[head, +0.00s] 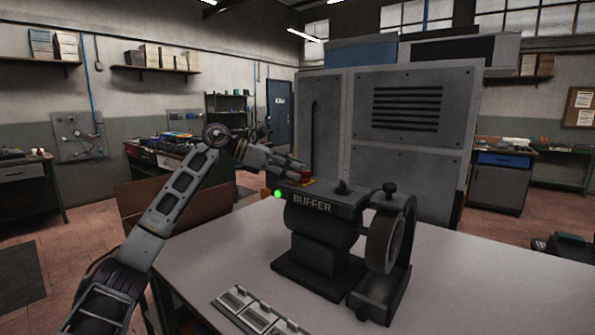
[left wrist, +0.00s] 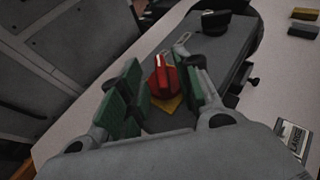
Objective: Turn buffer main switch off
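The buffer (head: 322,235) is a dark machine with a wheel on its right side, standing on the table. A green light (head: 278,194) glows at its left top edge. The red main switch (left wrist: 165,78) is a knob on a yellow plate on the buffer's top. It also shows as a red and yellow patch in the head view (head: 306,180). My left gripper (head: 290,170) is at the switch. In the left wrist view its green-padded fingers (left wrist: 158,88) are apart on either side of the knob, with gaps visible. My right gripper is in neither view.
The pale table (head: 440,280) bears the buffer and a tray of metal pieces (head: 255,311) at its front. A large grey cabinet (head: 390,130) stands behind the buffer. The table's right side is clear.

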